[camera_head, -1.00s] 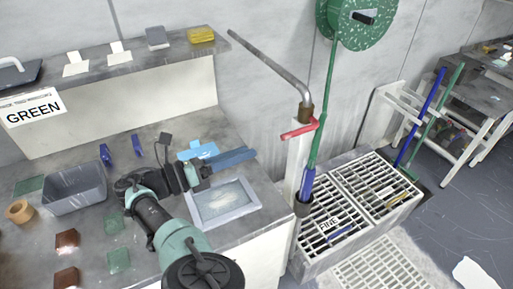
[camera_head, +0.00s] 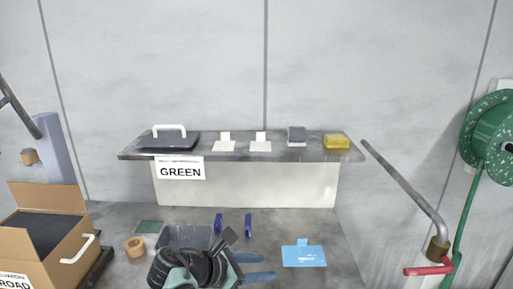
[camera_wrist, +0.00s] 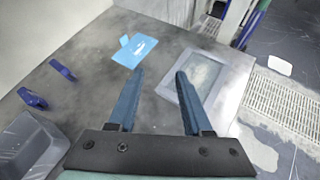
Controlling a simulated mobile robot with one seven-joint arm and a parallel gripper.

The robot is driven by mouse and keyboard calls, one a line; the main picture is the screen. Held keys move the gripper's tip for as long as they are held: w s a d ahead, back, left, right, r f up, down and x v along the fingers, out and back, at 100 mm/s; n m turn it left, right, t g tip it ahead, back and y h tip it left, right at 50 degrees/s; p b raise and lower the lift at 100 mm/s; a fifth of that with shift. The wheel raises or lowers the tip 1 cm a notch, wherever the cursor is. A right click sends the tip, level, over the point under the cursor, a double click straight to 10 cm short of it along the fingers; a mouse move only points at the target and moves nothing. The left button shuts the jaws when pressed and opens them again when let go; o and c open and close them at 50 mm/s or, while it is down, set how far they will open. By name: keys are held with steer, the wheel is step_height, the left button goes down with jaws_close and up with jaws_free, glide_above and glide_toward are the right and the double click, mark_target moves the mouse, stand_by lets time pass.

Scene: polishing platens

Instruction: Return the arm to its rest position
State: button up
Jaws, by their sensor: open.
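My gripper (camera_wrist: 155,103) is open and empty in the wrist view, its two blue-grey fingers spread above the grey worktop. In the head view my arm shows at the bottom centre, with the gripper fingers (camera_head: 258,276) pointing right over the bench. A blue card or cloth (camera_head: 304,256) lies on the bench to the right of the fingers; it also shows beyond them in the wrist view (camera_wrist: 134,51). A grey-framed tray (camera_wrist: 186,96) lies beside the right finger in the wrist view.
A shelf (camera_head: 240,152) with a GREEN label carries a black tray, pale cards, a grey block and a yellow block. A grey bin (camera_head: 180,236), tape roll (camera_head: 135,246) and open cardboard box (camera_head: 62,240) stand left. A pipe with a red handle (camera_head: 428,270) is at right.

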steer(key=w+a+r+m+t+y, duration=0.25)
steer(key=a+r+y, duration=0.25)
steer(key=a, duration=0.6)
steer(key=s+a+r+m+t+y, duration=0.1)
steer(key=a+r+m+t+y, duration=0.2)
steer(key=r, duration=0.5)
steer(key=a+r+m+t+y, duration=0.2)
steer(key=a+r+t+y, duration=0.1)
steer(key=r, duration=0.4)
steer(key=s+d+r+m+t+y, duration=0.1)
steer(key=s+d+r+m+t, duration=0.2)
steer(key=r, duration=0.5)
steer(key=s+d+r+m+t+y, duration=0.15)
steer(key=s+r+m, duration=0.3)
steer(key=r, duration=0.45)
steer(key=s+d+r+m+t+h, duration=0.2)
steer(key=s+d+r+m+t, duration=0.1)
steer(key=s, duration=0.5)
steer(key=s+d+r+m+t+h, duration=0.1)
steer(key=s+d+r+m+t, duration=0.3)
steer(key=s+d+r, duration=0.4)
step_height(320, 180, up, 2)
steer(key=shift+s+r+m+t+h, duration=0.1)
steer(key=shift+s+m+t+h, duration=0.25)
steer(key=shift+s, duration=0.45)
